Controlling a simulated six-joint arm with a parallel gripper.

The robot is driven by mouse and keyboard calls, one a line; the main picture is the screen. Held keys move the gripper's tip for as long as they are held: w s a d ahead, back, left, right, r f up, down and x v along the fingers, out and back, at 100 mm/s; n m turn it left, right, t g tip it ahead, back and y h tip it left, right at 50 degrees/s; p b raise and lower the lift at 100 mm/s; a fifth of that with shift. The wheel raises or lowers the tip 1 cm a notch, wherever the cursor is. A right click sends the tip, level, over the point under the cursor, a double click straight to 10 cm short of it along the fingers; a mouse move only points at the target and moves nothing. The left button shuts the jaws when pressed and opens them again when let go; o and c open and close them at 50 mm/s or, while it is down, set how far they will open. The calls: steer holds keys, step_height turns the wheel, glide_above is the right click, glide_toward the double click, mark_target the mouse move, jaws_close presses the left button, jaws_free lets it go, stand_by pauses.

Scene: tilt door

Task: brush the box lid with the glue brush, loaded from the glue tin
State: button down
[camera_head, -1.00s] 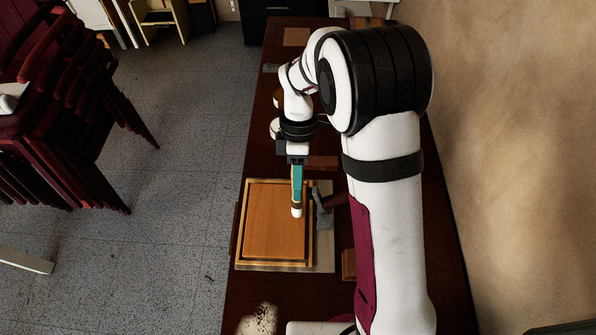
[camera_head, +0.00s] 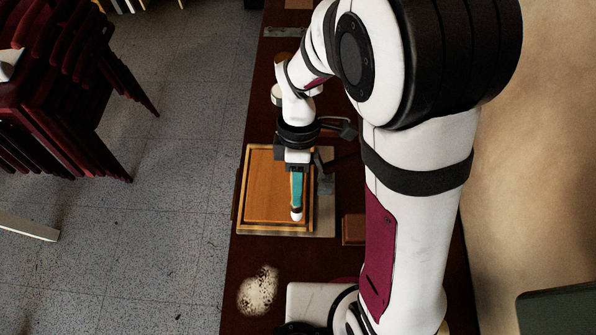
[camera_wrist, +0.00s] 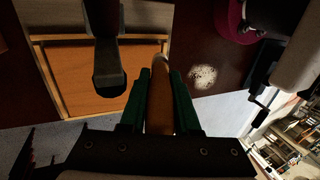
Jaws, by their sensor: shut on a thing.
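The box lid (camera_head: 268,190) is an orange-brown wooden panel with a raised lighter rim, lying on a pale board on the dark table. It also shows in the wrist view (camera_wrist: 85,85). My gripper (camera_head: 297,190), with green fingers, is shut on the glue brush (camera_head: 296,214). The brush points down with its pale tip over the lid's near right part; I cannot tell whether the tip touches. In the wrist view the brush's tan handle (camera_wrist: 159,105) stands between the fingers (camera_wrist: 159,100). The glue tin is not clearly identifiable; my arm covers part of the table behind the lid.
A grey metal bracket (camera_head: 325,180) stands at the lid's right edge. A small brown block (camera_head: 353,229) lies to the right. A pale speckled patch (camera_head: 258,290) marks the near table. Stacked red chairs (camera_head: 70,95) stand on the floor at left.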

steer(key=shift+w+r, duration=0.25)
steer(key=shift+w, duration=0.6)
steer(key=w, duration=0.8)
step_height(320, 180, up, 6)
steer(key=shift+r, duration=0.25)
stand_by(0.5)
step_height(320, 180, up, 4)
steer(key=w+a+y, duration=0.1)
steer(key=w+y, duration=0.1)
steer(key=w, duration=0.1)
steer(key=shift+t, duration=0.3)
steer(key=shift+w+d+x, duration=0.1)
steer(key=shift+w+x, duration=0.05)
steer(key=shift+x, duration=0.65)
steer(key=shift+w+d+x, duration=0.1)
steer(key=shift+w+x, duration=0.05)
steer(key=shift+x, duration=0.6)
steer(key=shift+w+x, duration=0.2)
steer(key=shift+x, duration=0.6)
steer(key=shift+f, duration=0.2)
